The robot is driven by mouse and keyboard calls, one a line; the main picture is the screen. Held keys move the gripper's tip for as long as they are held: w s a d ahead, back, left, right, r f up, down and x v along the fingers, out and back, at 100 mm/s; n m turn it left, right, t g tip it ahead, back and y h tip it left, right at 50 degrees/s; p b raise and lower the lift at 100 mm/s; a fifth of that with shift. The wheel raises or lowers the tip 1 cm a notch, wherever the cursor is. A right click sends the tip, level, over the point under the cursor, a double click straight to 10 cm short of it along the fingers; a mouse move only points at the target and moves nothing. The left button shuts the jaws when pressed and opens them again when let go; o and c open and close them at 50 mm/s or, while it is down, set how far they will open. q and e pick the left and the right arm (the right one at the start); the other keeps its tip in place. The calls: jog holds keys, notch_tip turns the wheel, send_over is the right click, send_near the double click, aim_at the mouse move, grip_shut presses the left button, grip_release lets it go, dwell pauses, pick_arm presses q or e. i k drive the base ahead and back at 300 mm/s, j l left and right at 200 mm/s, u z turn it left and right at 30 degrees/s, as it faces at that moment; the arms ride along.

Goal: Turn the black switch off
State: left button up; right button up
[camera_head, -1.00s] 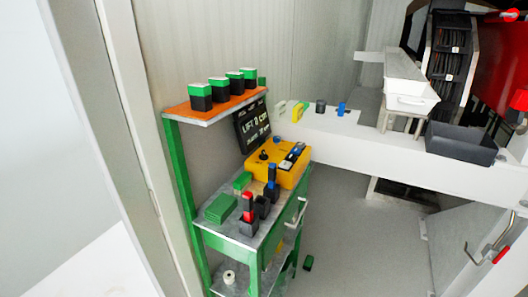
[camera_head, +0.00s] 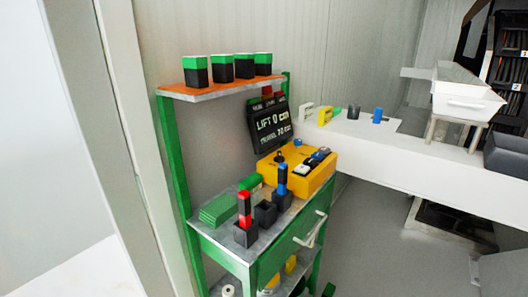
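A yellow control box (camera_head: 312,178) sits on the green shelf unit's work surface (camera_head: 240,238). On its top are a black knob or switch (camera_head: 280,159), a blue button (camera_head: 298,142) and several small black, white and blue controls (camera_head: 312,160). The setting of the black switch is too small to tell. Neither of my grippers is in the head view.
A red-handled tool (camera_head: 244,210) and a blue-handled one (camera_head: 282,182) stand in black holders in front of the box. Several green-black blocks (camera_head: 243,66) stand on the upper shelf. A white bench (camera_head: 400,155) runs right. Grey floor (camera_head: 375,245) is free.

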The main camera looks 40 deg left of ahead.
aim_at(278, 160)
jog(key=i+l+u, duration=0.2)
jog(key=u, duration=0.15)
jog(key=i+l+u, duration=0.5)
jog(key=l+u, duration=0.2)
jog(key=i+l+u, duration=0.15)
jog(key=l+u, duration=0.2)
jog(key=i+l+u, duration=0.1)
jog(key=l+u, duration=0.6)
jog(key=l, duration=0.2)
